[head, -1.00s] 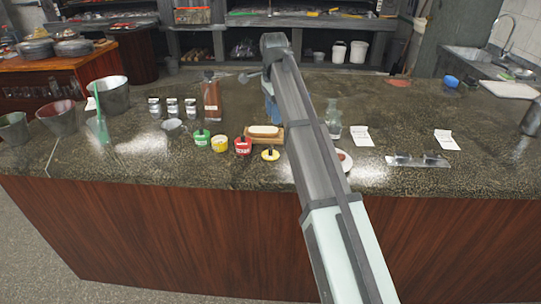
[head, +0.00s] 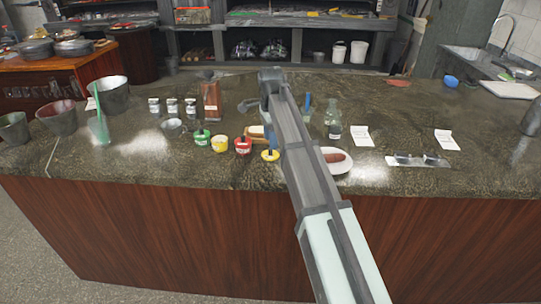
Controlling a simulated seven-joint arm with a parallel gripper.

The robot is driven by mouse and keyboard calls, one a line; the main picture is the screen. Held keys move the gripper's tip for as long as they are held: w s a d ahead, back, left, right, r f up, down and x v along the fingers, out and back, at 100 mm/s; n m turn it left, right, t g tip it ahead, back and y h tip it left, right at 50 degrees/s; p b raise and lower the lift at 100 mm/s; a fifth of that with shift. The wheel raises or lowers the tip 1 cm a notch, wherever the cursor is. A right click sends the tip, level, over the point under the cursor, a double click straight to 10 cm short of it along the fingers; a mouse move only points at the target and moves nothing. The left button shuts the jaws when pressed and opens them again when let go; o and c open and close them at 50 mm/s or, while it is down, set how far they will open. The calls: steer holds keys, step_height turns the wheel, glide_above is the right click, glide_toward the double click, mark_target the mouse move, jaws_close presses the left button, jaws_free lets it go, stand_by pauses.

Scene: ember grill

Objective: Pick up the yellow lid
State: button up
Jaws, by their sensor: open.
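The yellow lid (head: 270,156) lies flat on the dark stone counter, in front of the red jar and to its right. My gripper (head: 287,132) is open and reaches down over the counter. One blue finger shows just above the lid, overlapping its top in the picture. The other blue finger shows farther back, to the right of my arm. I cannot tell whether the near finger touches the lid. My arm hides much of the gripper. The yellow jar (head: 219,144) stands left of the lid, between the green jar (head: 202,138) and the red jar (head: 243,146).
A bun on a wooden board (head: 256,133) sits behind the lid, partly hidden. A white plate (head: 343,167) with a sausage is right of my arm. A glass bottle (head: 333,122) and a brown bottle (head: 211,100) stand farther back. The front counter strip is mostly clear.

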mark_target(270, 153)
steer(key=f, duration=0.4)
steer(key=shift+w+a+f, duration=0.1)
steer(key=shift+w+f, duration=0.1)
steer(key=shift+w, duration=0.05)
jaws_close()
